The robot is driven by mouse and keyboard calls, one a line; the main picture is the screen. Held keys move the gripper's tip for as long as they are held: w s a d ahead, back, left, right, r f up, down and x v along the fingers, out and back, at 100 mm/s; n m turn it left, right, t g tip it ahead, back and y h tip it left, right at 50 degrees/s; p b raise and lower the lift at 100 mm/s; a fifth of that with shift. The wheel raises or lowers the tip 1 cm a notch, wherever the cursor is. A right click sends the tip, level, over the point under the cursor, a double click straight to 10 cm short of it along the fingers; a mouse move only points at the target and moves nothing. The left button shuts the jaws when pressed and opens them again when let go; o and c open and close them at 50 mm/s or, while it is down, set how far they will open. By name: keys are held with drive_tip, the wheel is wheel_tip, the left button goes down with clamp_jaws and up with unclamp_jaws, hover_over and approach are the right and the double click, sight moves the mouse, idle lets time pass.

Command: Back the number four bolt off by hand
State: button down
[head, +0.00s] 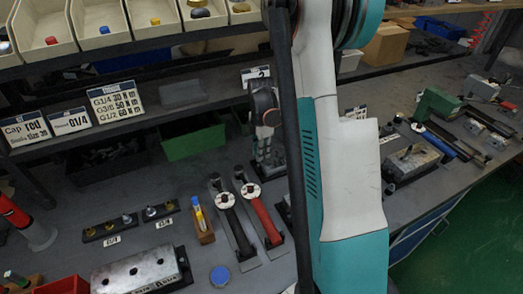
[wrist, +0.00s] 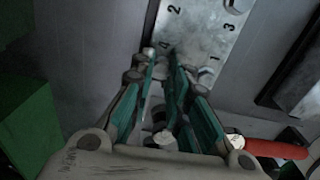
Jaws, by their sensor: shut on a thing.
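In the head view my white and teal arm fills the middle, and the gripper is not visible there.
A red-handled wrench (head: 262,217) and a black-handled wrench (head: 238,230) lie on the grey bench. A green bin (head: 192,142) stands behind. In the wrist view a dark bar (wrist: 300,65) lies right of the block, and a red handle (wrist: 275,148) is close to my gripper's right side.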

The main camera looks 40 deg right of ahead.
drive_tip(key=shift+w+n, duration=0.15)
drive_tip(key=shift+n, duration=0.25)
drive_tip(key=c, duration=1.5)
unclamp_jaws()
drive_tip(key=shift+a, duration=0.1)
drive_tip(key=shift+o, duration=0.2)
wheel_tip(320, 180, up, 12)
